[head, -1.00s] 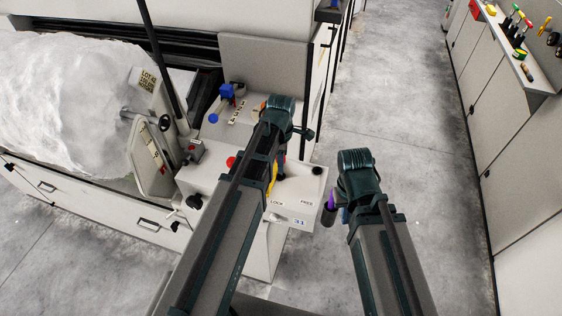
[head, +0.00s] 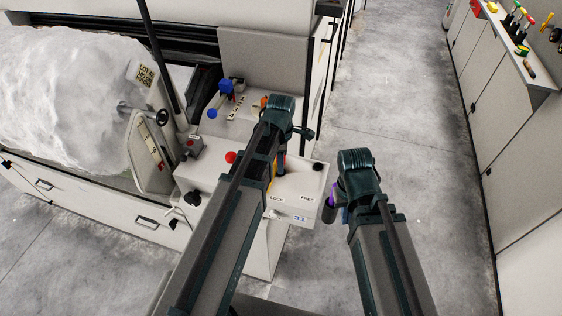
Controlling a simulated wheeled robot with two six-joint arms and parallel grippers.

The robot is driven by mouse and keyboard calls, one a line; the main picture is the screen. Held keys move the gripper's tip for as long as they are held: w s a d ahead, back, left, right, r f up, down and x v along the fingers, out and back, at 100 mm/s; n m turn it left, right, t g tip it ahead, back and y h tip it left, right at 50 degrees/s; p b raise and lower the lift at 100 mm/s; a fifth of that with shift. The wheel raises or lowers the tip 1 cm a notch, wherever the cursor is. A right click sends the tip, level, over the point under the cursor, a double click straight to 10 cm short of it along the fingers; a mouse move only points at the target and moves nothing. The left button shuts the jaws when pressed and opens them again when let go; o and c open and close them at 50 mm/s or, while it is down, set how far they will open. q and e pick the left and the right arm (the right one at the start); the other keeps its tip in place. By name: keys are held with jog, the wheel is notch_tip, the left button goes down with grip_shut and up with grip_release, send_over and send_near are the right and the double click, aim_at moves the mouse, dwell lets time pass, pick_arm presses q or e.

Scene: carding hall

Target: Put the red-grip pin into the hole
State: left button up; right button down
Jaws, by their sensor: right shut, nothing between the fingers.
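A red round knob (head: 231,157) stands on the pale machine console, left of my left forearm. I cannot tell whether it is the red-grip pin's handle. A small dark round spot (head: 318,167) near the FREE label may be the hole. My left gripper (head: 281,168) points down over the LOCK/FREE box (head: 290,207). Its wrist and forearm hide most of its fingers, and a narrow yellow-orange piece (head: 275,176) shows beside them. I cannot tell what it holds. My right gripper (head: 330,211) is shut and empty, just right of the box, with a purple patch on it.
A blue-knobbed lever (head: 226,86) stands on the console behind. A white fibre roll (head: 65,95) with a handwheel lies at left. A cabinet (head: 505,110) with several coloured tools on top runs along the right. The floor (head: 385,90) between is clear.

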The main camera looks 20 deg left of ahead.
pick_arm(q)
jog(key=o, duration=0.4)
jog(key=shift+r, duration=0.1)
notch_tip(320, 180, up, 14)
jog(key=p, duration=1.4)
jog(key=shift+f, duration=0.2)
jog(key=s+d+f+m+b, duration=0.1)
jog(key=s+d+m, duration=0.2)
jog(key=m, duration=0.5)
jog(key=s+d+f+m+b, duration=0.2)
jog(key=s+d+m, duration=0.2)
jog(key=s+m, duration=0.2)
jog(key=s+d+f+m+y+b, duration=0.1)
jog(key=s+d+m, duration=0.2)
jog(key=m, duration=0.7)
jog(key=shift+s+d+f+b, duration=0.1)
jog(key=shift+s+b, duration=0.05)
jog(key=shift+s, duration=0.45)
jog(key=shift+s+d+f+b, duration=0.1)
jog(key=shift+s+b, duration=0.05)
jog(key=shift+s, duration=0.4)
